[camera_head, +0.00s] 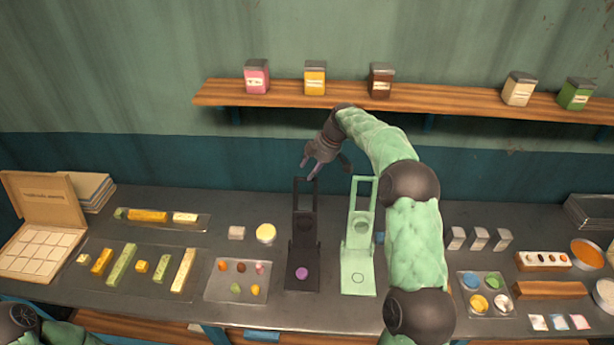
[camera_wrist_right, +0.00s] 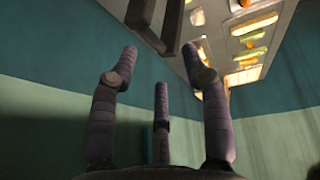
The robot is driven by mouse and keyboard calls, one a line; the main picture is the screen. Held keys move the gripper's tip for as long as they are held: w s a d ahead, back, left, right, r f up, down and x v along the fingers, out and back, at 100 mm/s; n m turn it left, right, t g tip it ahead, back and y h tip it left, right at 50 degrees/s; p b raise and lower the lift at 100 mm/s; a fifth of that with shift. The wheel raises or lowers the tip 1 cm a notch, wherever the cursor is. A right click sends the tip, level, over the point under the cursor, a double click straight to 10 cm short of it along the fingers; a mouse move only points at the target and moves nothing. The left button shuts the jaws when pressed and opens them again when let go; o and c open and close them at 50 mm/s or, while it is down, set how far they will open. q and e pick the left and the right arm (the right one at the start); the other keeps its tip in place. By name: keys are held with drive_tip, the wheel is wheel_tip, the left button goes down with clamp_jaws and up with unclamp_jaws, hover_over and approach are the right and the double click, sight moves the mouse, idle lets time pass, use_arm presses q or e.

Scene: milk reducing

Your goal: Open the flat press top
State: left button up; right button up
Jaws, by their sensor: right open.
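A dark press (camera_head: 302,251) stands at the middle of the table, with a round purple piece (camera_head: 302,273) on its base plate. Its dark frame-like top (camera_head: 305,206) is raised and leans back. A pale green press (camera_head: 358,278) stands right of it, its frame top also raised. I cannot tell which one is the flat press. My right gripper (camera_head: 311,168) is open and empty, just behind and above the dark press's top edge. In the right wrist view the open fingers (camera_wrist_right: 160,65) point towards a dark frame (camera_wrist_right: 153,22), apparently apart from it. My left gripper is not in view.
A wooden shelf (camera_head: 440,98) with several small jars runs along the wall behind. A tray (camera_head: 224,294) of small coloured pieces lies left of the dark press. My right arm passes over the table right of the green press. Trays and blocks fill both sides.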

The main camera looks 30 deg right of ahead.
drive_tip(key=v, duration=0.5)
drive_tip(key=shift+s+d+r, duration=0.1)
drive_tip(key=shift+s+r, duration=0.05)
drive_tip(key=shift+r, duration=0.1)
idle(0.3)
